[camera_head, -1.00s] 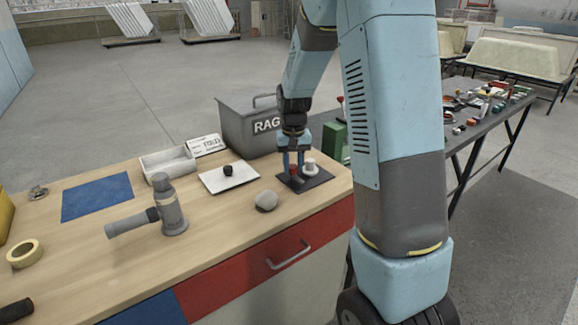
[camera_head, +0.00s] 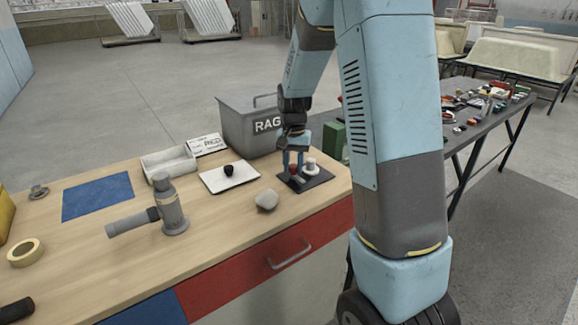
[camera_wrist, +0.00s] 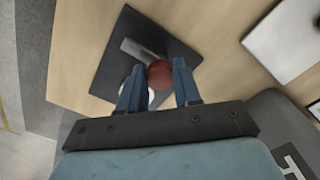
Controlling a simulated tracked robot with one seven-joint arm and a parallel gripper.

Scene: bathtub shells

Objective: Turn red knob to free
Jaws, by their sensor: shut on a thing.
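The red knob (camera_wrist: 160,73) sits on a dark plate (camera_wrist: 112,60) on the wooden bench. My gripper (camera_wrist: 157,82) points down over the plate with its blue fingers one on each side of the knob, shut on it. In the head view my gripper (camera_head: 292,165) stands at the bench's right end, and the red knob (camera_head: 292,171) is mostly hidden between the fingers. A white knob (camera_head: 309,164) stands on the same plate (camera_head: 316,180), right beside my gripper. A grey bar-like piece (camera_wrist: 142,52) lies next to the red knob. Any marking for "free" is not readable.
A grey rag bin (camera_head: 235,125) stands behind the plate. A white plate with a black knob (camera_head: 229,171) lies to the left, a grey rounded lump (camera_head: 266,200) in front.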

